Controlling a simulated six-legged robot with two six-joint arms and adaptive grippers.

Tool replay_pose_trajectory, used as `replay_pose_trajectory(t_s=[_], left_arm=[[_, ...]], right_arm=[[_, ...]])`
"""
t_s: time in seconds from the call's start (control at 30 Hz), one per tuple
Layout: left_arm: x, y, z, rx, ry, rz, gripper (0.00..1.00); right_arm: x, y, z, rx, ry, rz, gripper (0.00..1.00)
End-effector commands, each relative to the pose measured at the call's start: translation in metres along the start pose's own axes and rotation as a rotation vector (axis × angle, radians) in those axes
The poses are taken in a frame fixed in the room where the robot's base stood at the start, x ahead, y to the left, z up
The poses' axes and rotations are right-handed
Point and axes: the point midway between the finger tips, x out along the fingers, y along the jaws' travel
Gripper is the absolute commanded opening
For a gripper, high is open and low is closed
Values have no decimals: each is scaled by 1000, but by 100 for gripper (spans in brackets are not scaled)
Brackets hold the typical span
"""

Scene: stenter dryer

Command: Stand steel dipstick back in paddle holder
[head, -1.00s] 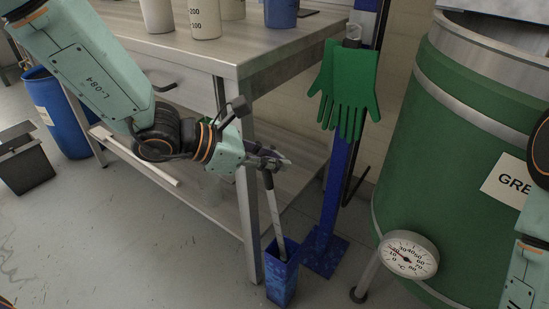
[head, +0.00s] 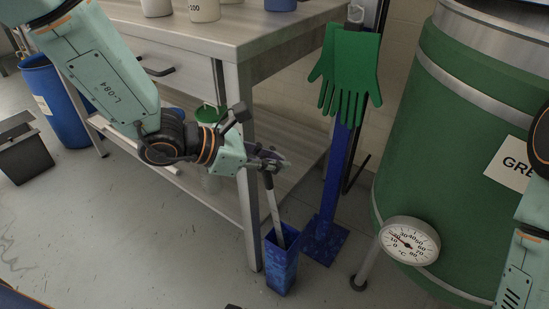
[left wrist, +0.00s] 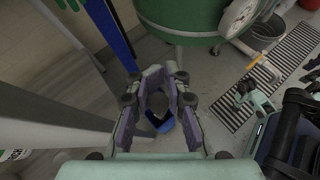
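The steel dipstick (head: 274,205) is a thin grey rod, tilted slightly. Its lower end is inside the open top of the blue paddle holder (head: 281,268), a tall square tube on the floor. My left gripper (head: 270,163) is at the rod's upper end above the holder and appears shut on it; the fingers hide the top of the rod. In the left wrist view, the left gripper's purple-padded fingers (left wrist: 158,92) flank a dark shape, with the blue holder (left wrist: 164,124) beyond. My right gripper (left wrist: 246,95) seems to show small in the left wrist view, its fingers unclear.
A steel table (head: 235,45) with a lower shelf stands behind and left of the holder. A blue post (head: 335,185) with green gloves (head: 347,75) is just right. A green drum (head: 435,150) with a dial gauge (head: 409,241) stands further right. Floor in front is clear.

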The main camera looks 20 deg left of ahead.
Motion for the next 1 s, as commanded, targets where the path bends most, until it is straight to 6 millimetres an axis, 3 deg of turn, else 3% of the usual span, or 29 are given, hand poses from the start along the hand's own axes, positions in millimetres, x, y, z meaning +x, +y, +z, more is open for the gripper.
replay_pose_trajectory(t_s=[0.3, 0.67, 1.0], left_arm=[[0, 0, 0, 0, 0, 0, 42], [-2, 0, 0, -3, -1, 1, 42], [-32, 1, 1, -5, -4, 2, 42]], right_arm=[[0, 0, 0, 0, 0, 0, 40], [0, 0, 0, 0, 0, 0, 40], [0, 0, 0, 0, 0, 0, 40]])
